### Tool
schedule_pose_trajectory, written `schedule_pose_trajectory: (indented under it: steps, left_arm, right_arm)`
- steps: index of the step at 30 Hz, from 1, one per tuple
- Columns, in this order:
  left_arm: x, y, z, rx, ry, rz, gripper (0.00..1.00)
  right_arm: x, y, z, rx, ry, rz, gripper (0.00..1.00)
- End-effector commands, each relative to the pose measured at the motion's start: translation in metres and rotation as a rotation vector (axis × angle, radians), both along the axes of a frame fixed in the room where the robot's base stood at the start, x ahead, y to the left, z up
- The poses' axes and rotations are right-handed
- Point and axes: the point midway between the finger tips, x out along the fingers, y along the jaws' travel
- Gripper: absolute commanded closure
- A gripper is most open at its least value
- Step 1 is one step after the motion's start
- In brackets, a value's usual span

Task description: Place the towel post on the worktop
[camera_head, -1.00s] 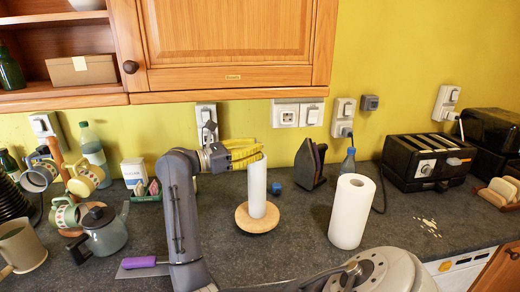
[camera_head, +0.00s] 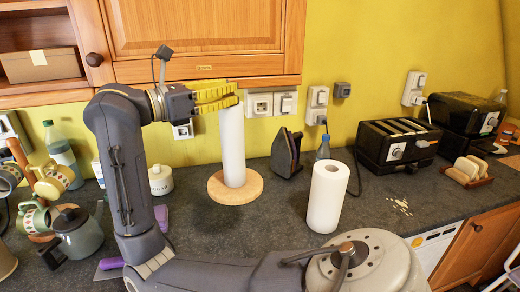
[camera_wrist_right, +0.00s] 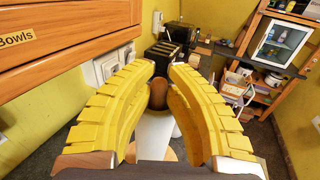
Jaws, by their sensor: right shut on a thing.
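The towel post is a white roll (camera_head: 232,147) on a round wooden base (camera_head: 236,192), near the middle of the head view. My right gripper (camera_head: 236,95) has its yellow fingers shut on the top of the post. The base looks raised a little above the worktop (camera_head: 275,225), and the post leans slightly. In the right wrist view the post's brown knob (camera_wrist_right: 158,92) sits between the fingers, with the white roll (camera_wrist_right: 154,135) below it. The underside of the base is hidden. My left gripper is not in view.
A second white roll (camera_head: 327,198) stands to the right. An iron (camera_head: 286,153), a bottle (camera_head: 323,147) and a black toaster (camera_head: 397,145) stand behind. A sugar jar (camera_head: 160,180), teapot (camera_head: 78,236) and purple-handled tool (camera_head: 110,263) are at left. Free worktop lies in front of the post.

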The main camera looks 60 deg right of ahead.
Motion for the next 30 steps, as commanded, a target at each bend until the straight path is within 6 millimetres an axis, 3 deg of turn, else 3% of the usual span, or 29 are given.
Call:
schedule_pose_trajectory:
  steps: [5, 24, 30]
  left_arm:
    - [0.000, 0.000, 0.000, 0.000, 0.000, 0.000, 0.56]
    - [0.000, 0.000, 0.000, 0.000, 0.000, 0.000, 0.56]
    - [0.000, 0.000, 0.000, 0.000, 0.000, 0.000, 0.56]
  right_arm:
    - [0.000, 0.000, -0.011, -0.003, 0.003, -0.002, 1.00]
    - [0.000, 0.000, -0.125, -0.003, 0.005, -0.002, 1.00]
    - [-0.001, 0.000, -0.149, -0.004, 0.004, -0.003, 1.00]
